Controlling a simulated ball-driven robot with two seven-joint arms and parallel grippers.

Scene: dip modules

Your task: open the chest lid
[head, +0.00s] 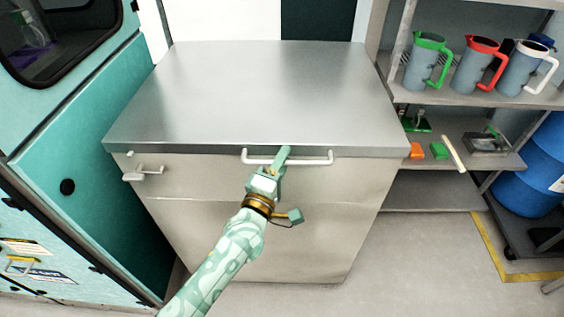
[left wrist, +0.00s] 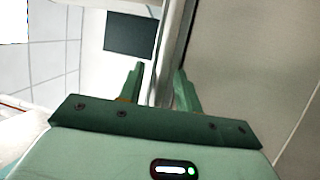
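The chest (head: 265,215) is a large metal box with a flat steel lid (head: 250,90), which lies closed. A white bar handle (head: 312,161) runs along the front edge of the lid. My left gripper (head: 280,163) is at the middle of this handle. In the left wrist view, the green fingers of my left gripper (left wrist: 160,88) stand apart, with the pale handle bar (left wrist: 167,60) between them. The gripper looks open, and I cannot tell whether a finger touches the bar. My right gripper is not in view.
A small white latch (head: 143,173) is on the chest's front left. A teal cabinet (head: 95,130) stands close on the left. Shelves (head: 470,95) with several jugs, one red (head: 472,68), are on the right, beside a blue barrel (head: 535,175). Floor is clear at front right.

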